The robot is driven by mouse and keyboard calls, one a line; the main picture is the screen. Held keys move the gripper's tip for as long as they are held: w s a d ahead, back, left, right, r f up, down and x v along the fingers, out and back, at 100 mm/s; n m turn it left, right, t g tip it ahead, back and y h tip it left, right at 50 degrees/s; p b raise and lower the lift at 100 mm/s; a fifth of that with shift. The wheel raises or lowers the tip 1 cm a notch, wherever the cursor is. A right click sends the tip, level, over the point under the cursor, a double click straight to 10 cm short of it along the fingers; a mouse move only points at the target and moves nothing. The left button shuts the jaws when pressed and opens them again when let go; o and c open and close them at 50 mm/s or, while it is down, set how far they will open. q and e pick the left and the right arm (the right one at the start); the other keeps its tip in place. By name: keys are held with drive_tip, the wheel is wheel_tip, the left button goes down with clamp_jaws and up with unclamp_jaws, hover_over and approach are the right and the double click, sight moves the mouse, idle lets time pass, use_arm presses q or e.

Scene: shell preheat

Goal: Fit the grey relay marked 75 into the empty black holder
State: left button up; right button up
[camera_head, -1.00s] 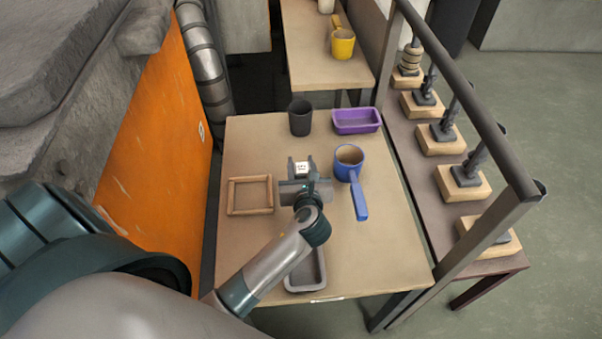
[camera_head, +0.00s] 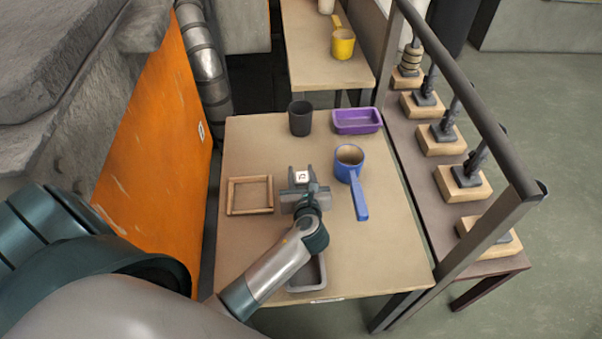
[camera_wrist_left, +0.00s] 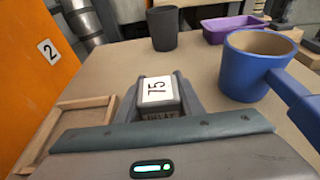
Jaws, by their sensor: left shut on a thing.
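The grey relay marked 75 (camera_wrist_left: 157,95) has a white label on its top face and sits between the fingers of my left gripper (camera_head: 302,174). My left gripper is shut on it over the middle of the table. The relay also shows in the head view (camera_head: 302,177), where its label is small. A black cup-shaped holder (camera_head: 300,119) stands upright at the back of the table, apart from the gripper; it also shows in the left wrist view (camera_wrist_left: 163,29). Its inside is dark. The relay's underside is hidden. My right gripper is not in view.
A blue ladle-like pot (camera_head: 349,165) stands close to the right of my gripper, its handle toward me. A wooden frame (camera_head: 230,197) lies left, a purple tray (camera_head: 357,127) back right, and a grey tray (camera_head: 322,272) in front, partly under my arm. The table between relay and holder is clear.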

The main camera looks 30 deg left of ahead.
use_arm(q)
drive_tip(key=o, duration=1.1)
drive_tip(key=shift+f, duration=0.1)
drive_tip(key=shift+s+d, duration=0.1)
drive_tip(key=v, duration=1.1)
drive_tip(key=shift+s+d+r, duration=0.15)
drive_tip(key=shift+s+r, duration=0.1)
drive_tip(key=shift+s, duration=0.05)
